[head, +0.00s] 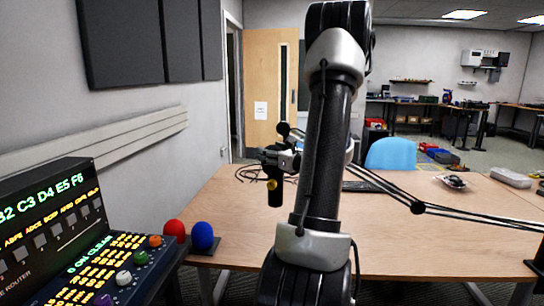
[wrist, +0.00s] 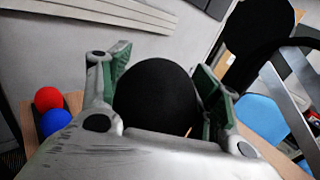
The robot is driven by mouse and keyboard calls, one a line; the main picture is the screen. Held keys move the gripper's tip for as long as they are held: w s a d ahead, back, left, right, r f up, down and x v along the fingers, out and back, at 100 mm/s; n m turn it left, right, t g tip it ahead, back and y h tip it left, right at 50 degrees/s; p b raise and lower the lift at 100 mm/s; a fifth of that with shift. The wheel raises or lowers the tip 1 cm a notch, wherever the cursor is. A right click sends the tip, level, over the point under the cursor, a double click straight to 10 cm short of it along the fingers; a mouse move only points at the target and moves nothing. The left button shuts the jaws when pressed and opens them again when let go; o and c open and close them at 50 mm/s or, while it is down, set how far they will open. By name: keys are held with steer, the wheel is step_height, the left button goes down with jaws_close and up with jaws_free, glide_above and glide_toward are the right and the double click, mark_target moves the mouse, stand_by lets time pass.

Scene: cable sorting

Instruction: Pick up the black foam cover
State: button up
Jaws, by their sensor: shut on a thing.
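The black foam cover (wrist: 155,98) is a matte black ball in the middle of the wrist view. It sits between the two green-padded fingers of my gripper (wrist: 160,80), which is shut on it. The lower part of the cover is hidden behind the gripper body. In the head view, the arm's end shows as dark parts left of my upright arm link, above the table; I cannot clearly pick out the cover there.
A red ball (head: 173,230) and a blue ball (head: 203,236) stand side by side beside a lit control panel (head: 105,260) at left. The wooden table (head: 420,245) carries cables, a keyboard and a thin black boom arm (head: 470,213). A blue chair (head: 390,153) stands behind it.

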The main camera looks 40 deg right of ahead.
mark_target(277, 149)
step_height(277, 149, up, 3)
steer(key=shift+f, duration=0.15)
steer(key=shift+s+f+t, duration=0.3)
steer(key=shift+s+t, duration=0.2)
steer(key=shift+t, duration=0.2)
steer(key=shift+s+a+t, duration=0.1)
steer(key=shift+s+t, duration=0.5)
steer(key=shift+t, duration=0.4)
steer(key=r, duration=0.2)
steer(key=s+r, duration=0.1)
steer(key=r, duration=0.2)
steer(key=shift+s+r, duration=0.4)
steer(key=s+a+r+g, duration=0.2)
steer(key=s+g, duration=0.1)
steer(key=s, duration=1.8)
step_height(277, 149, up, 10)
steer(key=shift+d+f, duration=0.2)
steer(key=shift+d, duration=0.05)
